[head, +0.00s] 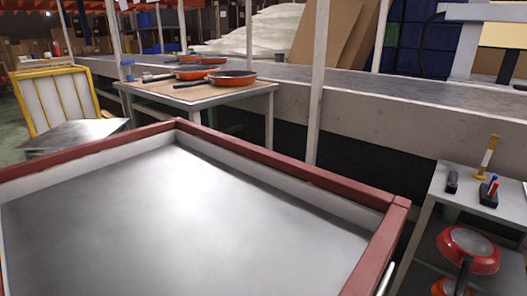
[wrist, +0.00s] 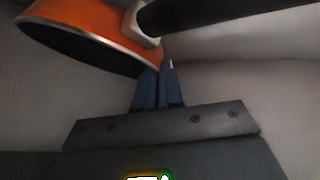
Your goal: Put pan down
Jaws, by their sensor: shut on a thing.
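In the wrist view, an orange pan (wrist: 95,28) with a dark underside or inside and a pale rim fills the upper left. Its black handle (wrist: 225,14) runs off to the upper right from a pale joint. My gripper (wrist: 157,75) has its blue-grey fingers close together just below this joint, shut on the pan. The exact contact is hidden behind the pan and handle. The head view does not show my gripper or the held pan. There, several orange pans, one in front (head: 232,78), sit on a wooden-topped table (head: 200,96).
A large metal tray with a red rim (head: 290,168) lies empty directly ahead. A grey conveyor (head: 370,110) runs behind. At right, a shelf stand (head: 452,196) holds small items on top and a red pan (head: 467,250) below.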

